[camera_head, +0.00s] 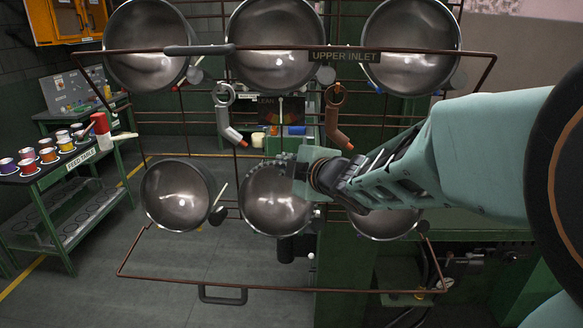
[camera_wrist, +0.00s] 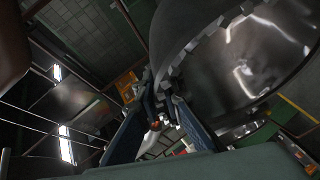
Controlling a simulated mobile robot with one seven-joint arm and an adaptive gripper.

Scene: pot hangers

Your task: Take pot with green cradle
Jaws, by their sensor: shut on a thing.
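The pot with the green cradle (camera_head: 275,200) is the middle one of the lower row on the hanger rack; a dark green toothed piece shows along its top and right rim. In the wrist view the pot (camera_wrist: 245,75) fills the upper right, with the toothed edge (camera_wrist: 200,40) curving along its left side. My gripper (camera_head: 306,176) is at the pot's right rim and partly hides it. In the wrist view my gripper's fingers (camera_wrist: 162,98) close together beside the toothed edge, shut on a part there; the exact contact is dark and hard to make out.
The brown wire rack (camera_head: 180,285) holds other pots, three above and one at each side below. A sign reads UPPER INLET (camera_head: 345,57). Two hooked pipes, one grey (camera_head: 224,110) and one brown (camera_head: 334,115), hang between the rows. A feed table (camera_head: 75,155) with paint cans stands left.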

